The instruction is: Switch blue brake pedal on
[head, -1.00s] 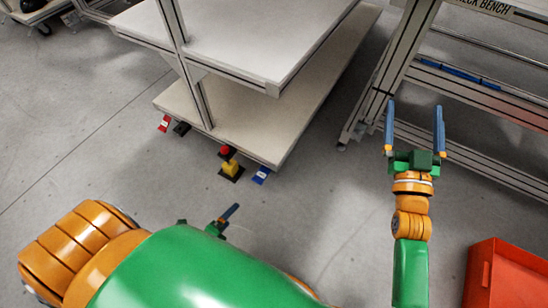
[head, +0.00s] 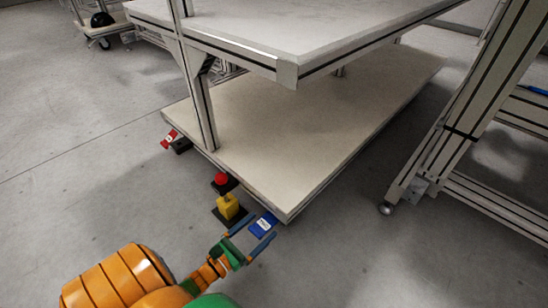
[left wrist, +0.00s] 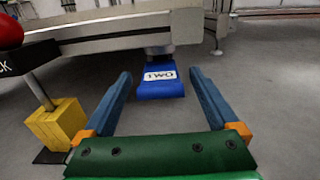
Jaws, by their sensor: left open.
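The blue brake pedal (head: 263,224) sits low at the near corner of the cart's bottom shelf. Whether the pedal is up or down I cannot tell. My right gripper is out of view.
A yellow block (head: 229,207) with a red knob (head: 221,179) stands just left of the blue pedal. A red pedal (head: 169,138) is farther left. The cart's lower shelf (head: 300,120) overhangs the pedals. A bench frame (head: 470,120) stands at right. Floor between is clear.

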